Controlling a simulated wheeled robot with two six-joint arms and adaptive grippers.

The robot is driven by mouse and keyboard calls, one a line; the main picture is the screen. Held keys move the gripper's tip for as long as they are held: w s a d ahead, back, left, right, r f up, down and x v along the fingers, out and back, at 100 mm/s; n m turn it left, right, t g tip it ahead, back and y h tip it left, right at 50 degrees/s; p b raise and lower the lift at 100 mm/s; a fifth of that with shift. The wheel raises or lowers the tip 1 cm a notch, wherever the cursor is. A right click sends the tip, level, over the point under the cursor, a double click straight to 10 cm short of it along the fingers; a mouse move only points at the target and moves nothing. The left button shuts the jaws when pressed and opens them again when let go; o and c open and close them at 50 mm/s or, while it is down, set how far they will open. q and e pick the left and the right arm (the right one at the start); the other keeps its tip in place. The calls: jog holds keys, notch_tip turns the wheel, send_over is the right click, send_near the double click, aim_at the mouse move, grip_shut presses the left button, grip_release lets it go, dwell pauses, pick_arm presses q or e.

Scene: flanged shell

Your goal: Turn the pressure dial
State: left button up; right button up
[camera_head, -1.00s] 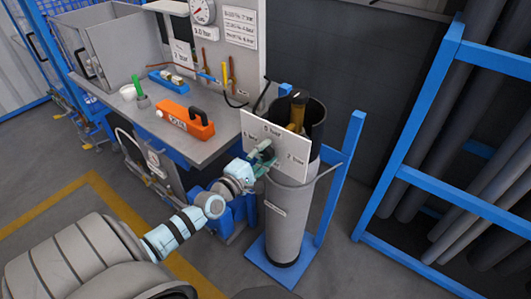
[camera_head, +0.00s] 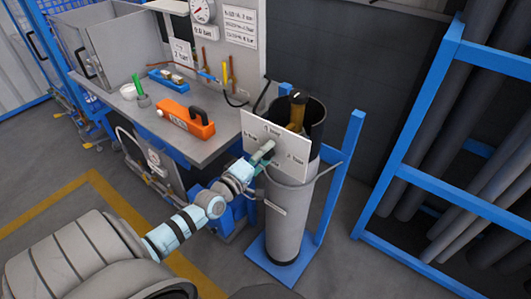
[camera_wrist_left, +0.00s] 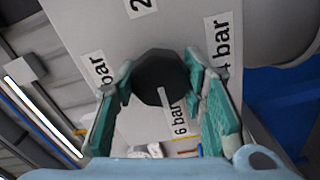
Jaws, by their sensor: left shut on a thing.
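The pressure dial is a round black knob (camera_wrist_left: 158,78) with a pale pointer line, on a white plate (camera_head: 262,131) fixed to the grey cylinder. In the left wrist view the pointer line runs down toward the "6 bar" label (camera_wrist_left: 180,118). The "4 bar" label (camera_wrist_left: 224,45) is right of the knob, and a part-hidden label is left. My left gripper (camera_head: 266,151) is at the front of the plate; its green fingers (camera_wrist_left: 160,70) are shut on the knob from both sides. In the head view the gripper hides most of the knob. My right gripper is not in view.
A grey workbench (camera_head: 182,143) with an orange tool case (camera_head: 187,120) stands to the left, below a gauge (camera_head: 203,10). The cylinder (camera_head: 287,222) stands in a blue frame (camera_head: 343,165). A blue rack with grey pipes (camera_head: 450,170) is on the right.

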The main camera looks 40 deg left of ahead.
pick_arm(q)
jog(key=shift+f, duration=0.1)
jog(key=o, duration=1.2)
jog(key=shift+s, duration=0.1)
jog(key=s, duration=1.2)
jog(key=shift+d, duration=0.1)
jog(key=shift+w, duration=0.1)
